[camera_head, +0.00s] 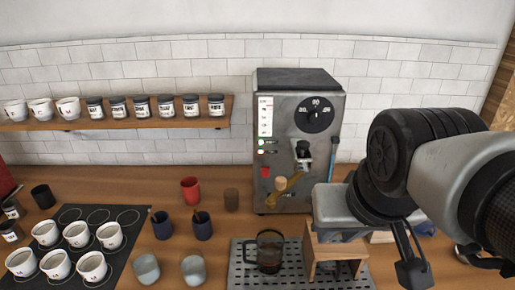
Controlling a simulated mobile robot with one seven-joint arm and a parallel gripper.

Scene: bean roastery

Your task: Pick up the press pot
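A dark glass pot with a handle, which looks like the press pot (269,252), stands upright on a perforated metal tray (240,275) at the bottom centre. My gripper (343,222) comes in from the right, to the right of the pot and apart from it in the picture. Its grey hand shows above a small wooden stand (312,252). The fingers are hidden or not clear, so I cannot tell whether they are open or what is between them.
A grey machine (290,135) stands behind the tray. White cups sit on a black mat (130,214). A wall shelf (60,125) holds jars and cups.

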